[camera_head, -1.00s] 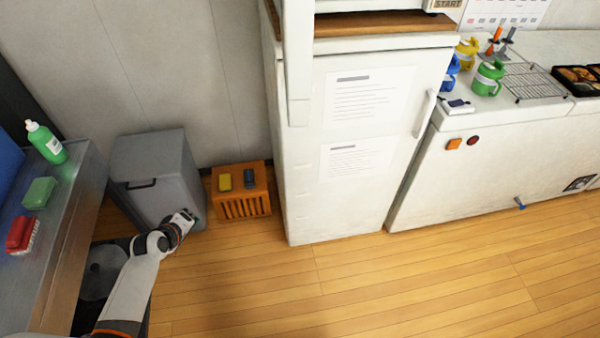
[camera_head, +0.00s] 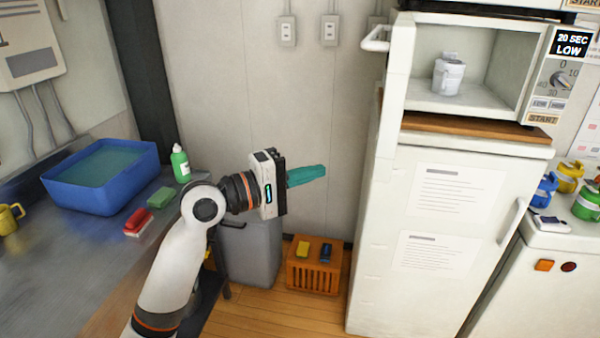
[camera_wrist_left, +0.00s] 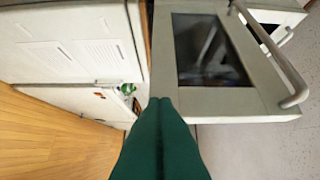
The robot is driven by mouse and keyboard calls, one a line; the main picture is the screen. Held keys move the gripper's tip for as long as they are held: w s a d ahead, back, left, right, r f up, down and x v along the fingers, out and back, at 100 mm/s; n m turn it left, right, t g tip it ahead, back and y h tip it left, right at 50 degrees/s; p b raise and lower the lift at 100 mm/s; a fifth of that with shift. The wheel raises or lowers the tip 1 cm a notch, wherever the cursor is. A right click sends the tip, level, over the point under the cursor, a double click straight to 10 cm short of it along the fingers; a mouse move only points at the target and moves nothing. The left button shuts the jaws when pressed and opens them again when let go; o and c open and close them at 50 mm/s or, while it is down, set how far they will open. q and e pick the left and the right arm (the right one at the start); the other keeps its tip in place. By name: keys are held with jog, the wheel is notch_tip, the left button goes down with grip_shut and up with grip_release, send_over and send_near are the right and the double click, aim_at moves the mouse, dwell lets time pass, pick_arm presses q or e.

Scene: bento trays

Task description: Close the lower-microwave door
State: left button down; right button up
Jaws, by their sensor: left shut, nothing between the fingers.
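The lower microwave (camera_head: 520,70) stands on a wooden board on top of the white fridge, its cavity open to view. A white lidded cup (camera_head: 448,74) is inside. Its door (camera_head: 395,80) stands wide open at the left, seen nearly edge-on, with its handle (camera_head: 375,40) pointing left. In the left wrist view the door's white frame (camera_wrist_left: 262,100), dark window and bar handle (camera_wrist_left: 275,55) show. My left gripper (camera_head: 322,172) is shut and empty, its teal fingers pointing right, left of the fridge and below the door. The fingers (camera_wrist_left: 160,104) overlap the door's lower edge in the wrist view; contact cannot be told.
The white fridge (camera_head: 385,270) stands under the microwave. A metal counter (camera_head: 60,260) at left holds a blue basin (camera_head: 100,178), a green bottle (camera_head: 180,163) and sponges. A grey bin (camera_head: 250,255) and an orange crate (camera_head: 315,279) stand on the floor.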

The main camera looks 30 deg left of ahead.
pick_arm(q)
jog(key=w+d+p, duration=0.3)
jog(key=w+d, duration=0.1)
jog(key=d, duration=0.3)
jog(key=shift+w, duration=0.25)
